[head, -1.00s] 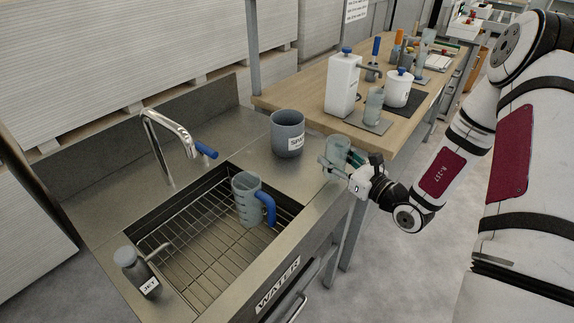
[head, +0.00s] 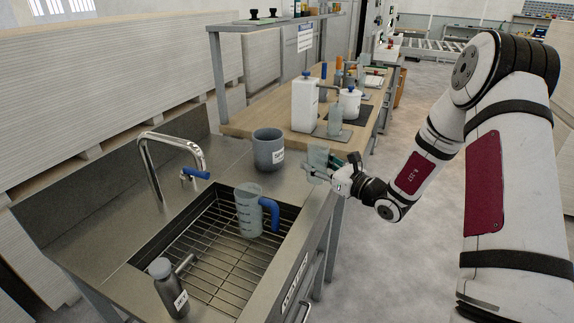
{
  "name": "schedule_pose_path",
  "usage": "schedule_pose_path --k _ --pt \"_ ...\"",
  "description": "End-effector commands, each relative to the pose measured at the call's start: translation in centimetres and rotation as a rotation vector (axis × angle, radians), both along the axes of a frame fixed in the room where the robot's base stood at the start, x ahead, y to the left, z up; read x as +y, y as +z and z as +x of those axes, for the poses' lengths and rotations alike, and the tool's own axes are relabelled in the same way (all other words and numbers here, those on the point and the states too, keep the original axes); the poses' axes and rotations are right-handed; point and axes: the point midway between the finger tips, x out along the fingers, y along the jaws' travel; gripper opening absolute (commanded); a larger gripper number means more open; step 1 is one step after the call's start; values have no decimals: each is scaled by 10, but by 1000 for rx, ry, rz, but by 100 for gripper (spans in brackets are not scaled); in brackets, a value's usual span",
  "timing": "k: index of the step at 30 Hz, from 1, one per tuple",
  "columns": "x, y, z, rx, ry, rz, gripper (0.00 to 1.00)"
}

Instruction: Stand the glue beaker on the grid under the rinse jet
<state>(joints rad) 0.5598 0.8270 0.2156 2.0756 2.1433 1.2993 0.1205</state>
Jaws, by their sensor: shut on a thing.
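My gripper (head: 331,177) is shut on a clear greenish beaker (head: 318,156), which I take to be the glue beaker. It holds the beaker roughly upright by the sink counter's right edge, near the wooden bench; whether the beaker touches the counter is unclear. The fingers hide part of it. The wire grid (head: 205,262) lies in the sink. The rinse jet (head: 168,284), a grey cylinder labelled JET with a short spout pointing over the grid, stands at the sink's near left corner.
A clear measuring jug (head: 249,210) with a blue handle stands on the grid's far right part. A grey labelled pot (head: 268,149) stands on the counter behind the sink. The tap (head: 165,160) arches at the back left. The grid's middle and near part are bare.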

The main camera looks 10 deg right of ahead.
Motion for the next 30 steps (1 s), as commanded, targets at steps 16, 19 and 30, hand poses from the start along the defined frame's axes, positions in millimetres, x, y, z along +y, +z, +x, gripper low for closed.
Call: schedule_pose_path --k 16,19,30 --pt "42 -9 99 -3 -1 1 8" --pt "43 -10 103 -3 -1 1 8" --pt "46 -46 110 -1 -1 2 8"
